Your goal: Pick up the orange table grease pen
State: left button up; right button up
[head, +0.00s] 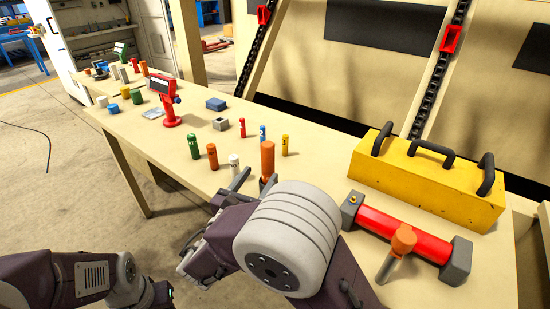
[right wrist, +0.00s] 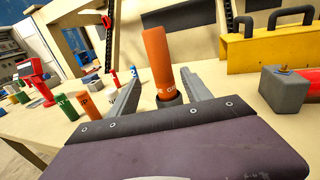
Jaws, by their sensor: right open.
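The orange table grease pen (head: 267,158) stands upright on the bench, with a dark collar at its base. In the right wrist view the pen (right wrist: 157,60) rises between my two fingers, with part of its lettering showing. My right gripper (head: 256,178) is open at the pen, its fingers (right wrist: 160,76) spread to either side. I see no grip on the pen, and I cannot tell whether a finger touches it.
A yellow toolbox (head: 425,185) with black handles and a red cylinder with grey end blocks (head: 400,232) lie to the right. A red stand (head: 170,110) is farther back.

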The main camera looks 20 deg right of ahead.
aim_at(272, 160)
jog(key=x, duration=0.8)
jog(key=shift+w+d+f+b, duration=0.1)
jog(key=shift+w+d+b, duration=0.05)
jog(key=shift+d+b, duration=0.2)
jog(key=shift+c, duration=0.4)
grip_shut()
dwell(0.7)
